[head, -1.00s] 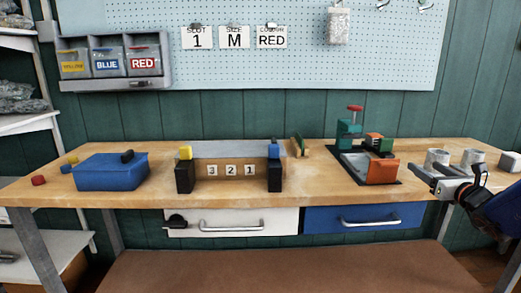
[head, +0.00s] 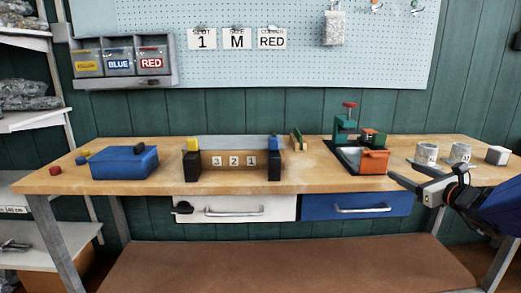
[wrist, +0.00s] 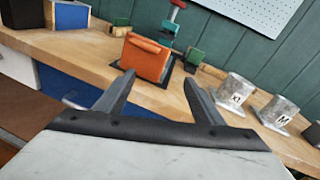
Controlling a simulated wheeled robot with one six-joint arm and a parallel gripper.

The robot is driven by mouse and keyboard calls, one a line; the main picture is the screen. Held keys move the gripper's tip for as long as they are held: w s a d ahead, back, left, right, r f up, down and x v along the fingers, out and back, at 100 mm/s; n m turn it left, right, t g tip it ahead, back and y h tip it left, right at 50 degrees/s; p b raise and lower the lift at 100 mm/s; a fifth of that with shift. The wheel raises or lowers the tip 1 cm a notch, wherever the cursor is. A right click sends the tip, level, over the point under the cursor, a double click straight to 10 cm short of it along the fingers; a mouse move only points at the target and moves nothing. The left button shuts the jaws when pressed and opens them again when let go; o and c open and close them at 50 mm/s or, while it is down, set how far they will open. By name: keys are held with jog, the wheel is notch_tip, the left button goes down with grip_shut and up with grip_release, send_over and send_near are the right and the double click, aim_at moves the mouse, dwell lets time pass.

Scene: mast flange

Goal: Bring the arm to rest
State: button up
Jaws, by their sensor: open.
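My gripper (head: 410,174) is at the right of the head view, in front of the bench's front edge. Its two fingers stand apart in the wrist view (wrist: 160,100), with nothing between them. Beyond the fingertips, apart from them, the orange block (wrist: 145,58) stands on the bench by the green fixture. My arm (head: 495,208) comes in from the right edge of the head view.
The wooden bench (head: 320,180) carries a blue box (head: 124,163), a slotted stand numbered 3 2 1 (head: 228,172), the green fixture with its orange block (head: 373,161), and two grey cylinders (head: 427,153) near my gripper. Drawers (head: 240,208) sit below the front edge.

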jog(key=s+a+f+n+g+y, duration=0.2)
jog(key=s+a+f+n+g, duration=0.2)
jog(key=s+a+n, duration=0.55)
jog(key=s+a+f+n+g+y, duration=0.2)
jog(key=s+a+f+n+g, duration=0.4)
jog(key=a, duration=0.6)
jog(key=s+d+f+n+g+h, duration=0.1)
jog(key=s+d+f+n+h, duration=0.1)
jog(key=s+n, duration=0.5)
jog(key=s+d+f+n+h, duration=0.2)
jog(key=s+n+h, duration=0.3)
jog(key=s+n, duration=0.3)
jog(key=shift+s+d+f+n+g+h, duration=0.15)
jog(key=shift+d+f+n+g+h, duration=0.2)
jog(key=shift+d, duration=0.3)
